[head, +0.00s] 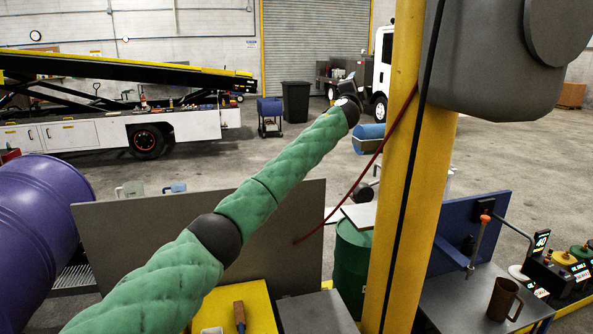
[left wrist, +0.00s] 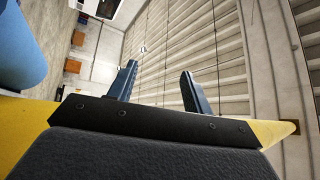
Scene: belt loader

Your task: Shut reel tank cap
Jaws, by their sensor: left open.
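A large grey rounded housing (head: 490,60) hangs at the upper right beside a yellow post (head: 408,150); it may be the reel. A round grey disc sits on its upper right. I cannot make out which part is the tank cap. My left arm in its green sleeve reaches up and away to the middle of the head view. My left gripper (head: 346,85) is small and dark at its end, left of the post. In the left wrist view, its two blue-grey fingers (left wrist: 160,85) stand apart with nothing between them. My right gripper is not in view.
A red hose (head: 370,165) slants down left from the post. A grey panel (head: 280,215), a green drum (head: 352,262) and a purple drum (head: 35,225) stand below. A bench (head: 450,305) holds a brown mug (head: 504,299). The floor beyond is mostly clear, before a belt loader (head: 110,130).

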